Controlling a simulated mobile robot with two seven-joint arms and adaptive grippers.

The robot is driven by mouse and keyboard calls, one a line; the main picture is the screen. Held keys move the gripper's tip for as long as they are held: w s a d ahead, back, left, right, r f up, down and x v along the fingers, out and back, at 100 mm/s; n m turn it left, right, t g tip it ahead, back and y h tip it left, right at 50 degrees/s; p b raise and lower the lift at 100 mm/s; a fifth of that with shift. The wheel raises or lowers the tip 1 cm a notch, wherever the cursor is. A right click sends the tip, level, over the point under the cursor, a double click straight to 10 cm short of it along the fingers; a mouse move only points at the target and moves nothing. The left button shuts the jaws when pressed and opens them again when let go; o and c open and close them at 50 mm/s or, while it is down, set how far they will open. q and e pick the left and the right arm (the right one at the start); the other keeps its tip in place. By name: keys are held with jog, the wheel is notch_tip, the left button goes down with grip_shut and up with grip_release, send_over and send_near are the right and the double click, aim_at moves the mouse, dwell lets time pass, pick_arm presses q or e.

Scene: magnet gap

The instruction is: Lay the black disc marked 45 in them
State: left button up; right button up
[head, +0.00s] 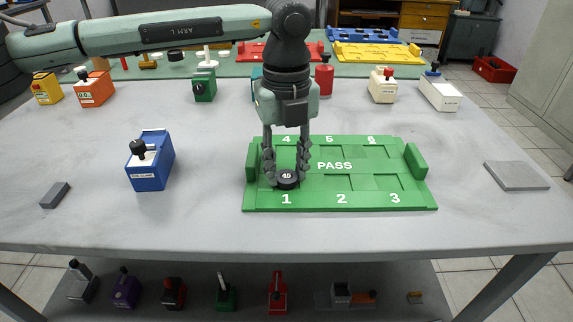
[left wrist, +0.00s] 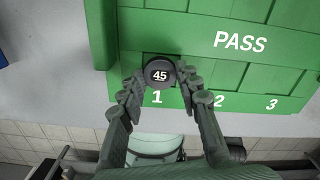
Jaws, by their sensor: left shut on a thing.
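The black disc marked 45 (head: 288,179) is between the fingertips of my left gripper (head: 287,174), at slot 1 of the green PASS tray (head: 330,203). In the left wrist view the disc (left wrist: 160,73) shows its white 45 face up, just above the printed 1, with a fingertip on either side of it. My left gripper (left wrist: 162,85) is shut on the disc from above. Whether the disc rests on the slot floor or hangs slightly above it, I cannot tell. The other numbered slots that I can see look empty. My right gripper is not in view.
A blue block with a black knob (head: 150,165) stands left of the tray. A small dark grey bar (head: 55,195) lies at far left, and a grey plate (head: 516,175) at right. Several coloured devices line the back edge. The table front is clear.

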pick_arm(q)
jog(key=shift+f+b, duration=0.2)
jog(key=shift+b, duration=0.1)
dwell(0.5)
jog(key=o, duration=1.2)
jog(key=shift+c, duration=0.2)
jog(key=c, duration=0.5)
jog(key=shift+c, duration=0.2)
jog(key=shift+r, duration=0.15)
jog(key=shift+r+p, duration=0.9)
jog(key=shift+r, duration=1.2)
